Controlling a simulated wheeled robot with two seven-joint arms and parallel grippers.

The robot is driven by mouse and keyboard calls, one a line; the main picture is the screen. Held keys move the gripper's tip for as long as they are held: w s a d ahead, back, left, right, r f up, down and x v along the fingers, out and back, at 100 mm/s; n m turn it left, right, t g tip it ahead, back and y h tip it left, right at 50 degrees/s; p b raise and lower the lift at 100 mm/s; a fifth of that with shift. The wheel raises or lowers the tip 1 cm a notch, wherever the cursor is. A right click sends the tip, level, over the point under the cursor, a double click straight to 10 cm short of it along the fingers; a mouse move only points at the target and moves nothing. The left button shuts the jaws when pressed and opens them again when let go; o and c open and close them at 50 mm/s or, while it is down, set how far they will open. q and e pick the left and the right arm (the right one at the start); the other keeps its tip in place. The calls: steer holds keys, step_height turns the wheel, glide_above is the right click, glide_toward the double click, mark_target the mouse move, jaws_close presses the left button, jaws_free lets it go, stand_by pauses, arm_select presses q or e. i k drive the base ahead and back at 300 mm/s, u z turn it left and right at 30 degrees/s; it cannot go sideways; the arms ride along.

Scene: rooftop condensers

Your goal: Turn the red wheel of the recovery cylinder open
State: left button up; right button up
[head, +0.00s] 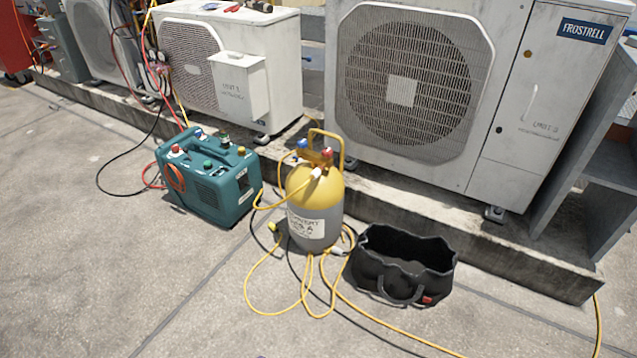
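The recovery cylinder (313,205) stands upright on the concrete floor in the middle of the head view. It is yellow on top and grey below, with a yellow handle hoop above its valve. A small red wheel (327,153) sits on the right of the valve and a blue wheel (303,144) on the left. A yellow hose joins the valve near the red wheel. How far the red wheel is turned cannot be told. Neither of my grippers is in view.
A teal recovery machine (209,180) stands left of the cylinder. A black open tool bag (403,265) stands close on its right. Yellow hoses (260,309) and a black cable lie around its base. Large condensers (412,85) on a concrete ledge stand behind. The front floor is mostly clear.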

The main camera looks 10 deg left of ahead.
mark_target(326, 153)
steer(key=z, duration=0.35)
steer(key=k, duration=0.5)
steer(key=z, duration=0.4)
steer(key=i, duration=1.8)
steer(key=u, duration=1)
